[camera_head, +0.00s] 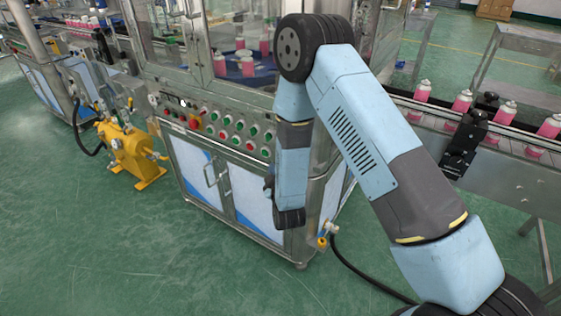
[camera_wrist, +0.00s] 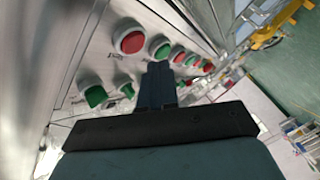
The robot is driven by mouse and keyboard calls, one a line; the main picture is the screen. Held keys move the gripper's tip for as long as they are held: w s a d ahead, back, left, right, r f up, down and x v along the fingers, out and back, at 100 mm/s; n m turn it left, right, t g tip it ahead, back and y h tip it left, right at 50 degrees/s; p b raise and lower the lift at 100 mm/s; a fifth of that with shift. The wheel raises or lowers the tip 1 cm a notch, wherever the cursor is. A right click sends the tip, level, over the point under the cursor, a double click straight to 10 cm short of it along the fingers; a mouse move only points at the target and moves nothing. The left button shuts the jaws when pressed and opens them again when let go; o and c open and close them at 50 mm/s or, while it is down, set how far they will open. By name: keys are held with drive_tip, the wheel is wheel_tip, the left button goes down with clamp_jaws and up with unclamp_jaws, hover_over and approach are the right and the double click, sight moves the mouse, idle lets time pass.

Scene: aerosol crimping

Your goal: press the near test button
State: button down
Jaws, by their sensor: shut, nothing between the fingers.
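The control panel (camera_head: 186,107) on the machine's front carries two rows of red and green buttons. In the wrist view a large red button (camera_wrist: 130,38), a green button (camera_wrist: 160,46) and two green knobs (camera_wrist: 95,95) (camera_wrist: 127,90) show closest. No label is readable, so I cannot tell which is the test button. My gripper (camera_wrist: 157,72) is shut and empty, its tip just below the green button in the picture; contact cannot be told. In the head view my arm mostly hides it.
The steel machine cabinet (camera_head: 230,190) stands below the panel. A yellow pump (camera_head: 130,150) with a black hose is at its left. A conveyor (camera_head: 510,140) with several pink cans runs at the right. The green floor in front is clear.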

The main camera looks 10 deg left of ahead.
drive_tip(key=shift+w+d, duration=0.3)
drive_tip(key=shift+w, duration=0.4)
drive_tip(key=shift+w, duration=0.15)
idle(1.6)
drive_tip(key=shift+w+d+r, duration=0.1)
drive_tip(key=shift+w+d, duration=0.05)
drive_tip(key=shift+w, duration=0.05)
drive_tip(key=shift+w+d, duration=0.15)
drive_tip(key=shift+w, duration=0.25)
idle(0.8)
drive_tip(key=shift+s, duration=0.15)
drive_tip(key=shift+s+a, duration=0.3)
drive_tip(key=shift+s, duration=0.35)
drive_tip(key=shift+s+a, duration=0.3)
drive_tip(key=shift+s, duration=0.45)
drive_tip(key=shift+s+a, duration=0.35)
drive_tip(key=shift+s, duration=0.45)
drive_tip(key=shift+s+a, duration=0.3)
drive_tip(key=shift+s, duration=0.45)
